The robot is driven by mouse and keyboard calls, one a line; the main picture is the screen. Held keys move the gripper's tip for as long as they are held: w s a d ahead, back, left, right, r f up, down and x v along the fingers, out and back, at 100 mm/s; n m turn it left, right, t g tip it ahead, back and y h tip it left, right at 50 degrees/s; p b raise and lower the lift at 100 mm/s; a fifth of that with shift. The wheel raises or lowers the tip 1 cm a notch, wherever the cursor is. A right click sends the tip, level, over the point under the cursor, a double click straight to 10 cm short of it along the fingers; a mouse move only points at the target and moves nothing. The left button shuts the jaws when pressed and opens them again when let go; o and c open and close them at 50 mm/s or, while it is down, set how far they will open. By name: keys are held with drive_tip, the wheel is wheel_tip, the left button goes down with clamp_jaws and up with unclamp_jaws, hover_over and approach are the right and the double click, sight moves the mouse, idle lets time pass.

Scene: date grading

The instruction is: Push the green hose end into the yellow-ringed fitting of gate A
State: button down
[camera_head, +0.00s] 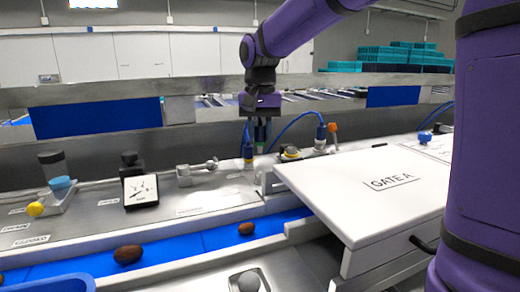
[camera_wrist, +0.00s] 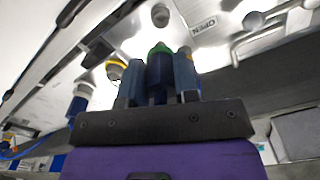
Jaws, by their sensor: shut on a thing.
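My gripper (camera_head: 261,135) points down over the metal bench in the head view. In the wrist view its fingers are shut on the green hose end (camera_wrist: 160,50), whose green tip sticks out past them above the bench. A yellow-ringed fitting (camera_wrist: 116,67) stands to the left of the hose end in the wrist view, apart from it. It appears in the head view as a low dark-topped fitting (camera_head: 291,152), right of the gripper. The held hose is mostly hidden by the fingers in the head view.
A blue hose connector (camera_head: 320,136) stands right of the fitting, and another (camera_head: 248,152) stands close left of my gripper. The white GATE A cover (camera_head: 350,205) lies in front. A metal lever valve (camera_head: 197,168) is to the left. Brown dates (camera_head: 128,254) lie on the blue belt.

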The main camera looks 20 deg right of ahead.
drive_tip(key=shift+r, duration=2.65)
drive_tip(key=w+d+f, duration=0.1)
drive_tip(key=d+f, duration=0.1)
drive_tip(key=d, duration=0.7)
drive_tip(key=shift+d, duration=0.25)
drive_tip(key=shift+f, duration=2.45)
idle(1.8)
